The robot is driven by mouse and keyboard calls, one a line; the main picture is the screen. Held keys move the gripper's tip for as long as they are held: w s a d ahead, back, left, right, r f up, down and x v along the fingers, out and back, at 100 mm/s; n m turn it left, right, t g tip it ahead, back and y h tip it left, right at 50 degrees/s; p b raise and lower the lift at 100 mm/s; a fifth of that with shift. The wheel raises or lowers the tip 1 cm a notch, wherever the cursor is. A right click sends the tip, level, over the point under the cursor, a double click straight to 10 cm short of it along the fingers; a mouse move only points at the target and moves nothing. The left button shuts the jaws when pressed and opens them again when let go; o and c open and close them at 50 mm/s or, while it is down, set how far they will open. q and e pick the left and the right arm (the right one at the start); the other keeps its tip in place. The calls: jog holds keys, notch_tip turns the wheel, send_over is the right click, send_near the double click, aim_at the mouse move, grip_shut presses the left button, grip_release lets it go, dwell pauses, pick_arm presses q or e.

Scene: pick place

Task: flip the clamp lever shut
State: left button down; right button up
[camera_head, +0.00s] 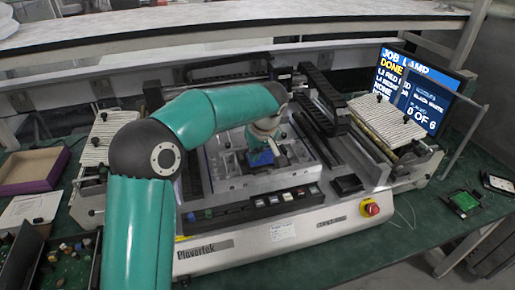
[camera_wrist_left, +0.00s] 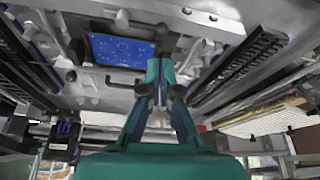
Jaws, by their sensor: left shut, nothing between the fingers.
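My left gripper (camera_head: 262,140) reaches down over the machine's work bay in the head view. Its teal fingers are together and empty in the wrist view (camera_wrist_left: 160,72). A blue circuit board (camera_wrist_left: 122,50) sits in the bay just beyond and left of the fingertips; its blue surface also shows below the gripper in the head view (camera_head: 261,158). Small grey metal clamp parts (camera_wrist_left: 198,55) stand to the right of the fingertips. Which of them is the lever, its position, and whether the fingers touch it, I cannot tell. My right gripper is not in view.
The machine's front panel (camera_head: 290,232) has buttons and a red emergency knob (camera_head: 371,208). A screen (camera_head: 415,90) stands at the right. A purple-edged box (camera_head: 30,170) lies at the left. Dark rails (camera_head: 318,88) flank the bay. Green table (camera_head: 430,235) is partly clear at the right.

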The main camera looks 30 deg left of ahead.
aim_at(264, 171)
pick_arm(q)
jog(key=p+x, duration=0.1)
jog(key=x, duration=0.4)
jog(key=shift+a+f, duration=0.1)
jog(key=shift+f, duration=0.25)
